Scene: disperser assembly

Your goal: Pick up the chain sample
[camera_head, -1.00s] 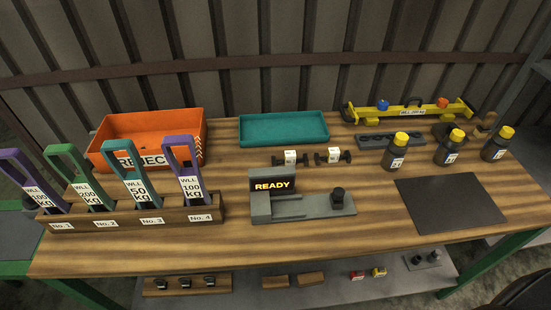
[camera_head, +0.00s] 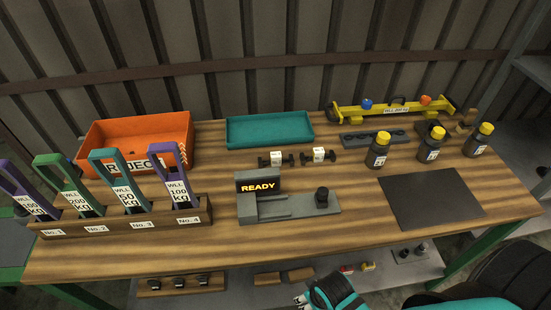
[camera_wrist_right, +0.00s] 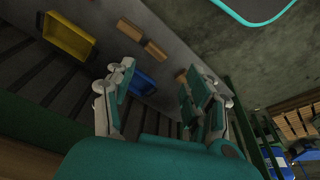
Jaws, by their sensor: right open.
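Two short dark pieces with white tags, which may be chain samples, lie mid-table in front of the teal tray: a left one (camera_head: 276,158) and a right one (camera_head: 319,155). They are too small for me to make out links. My right gripper (camera_head: 318,297) shows at the bottom edge of the head view, in front of the table and well away from both pieces. In the right wrist view its two fingers (camera_wrist_right: 160,85) are spread apart with nothing between them. My left gripper is not in view.
A grey device reading READY (camera_head: 300,207) stands mid-table. A labelled rack (camera_head: 120,222) and orange reject bin (camera_head: 137,132) are left, the teal tray (camera_head: 268,141) behind. Black bottles (camera_head: 378,155) and a dark mat (camera_head: 430,200) are right. A lower shelf (camera_head: 225,290) holds small parts.

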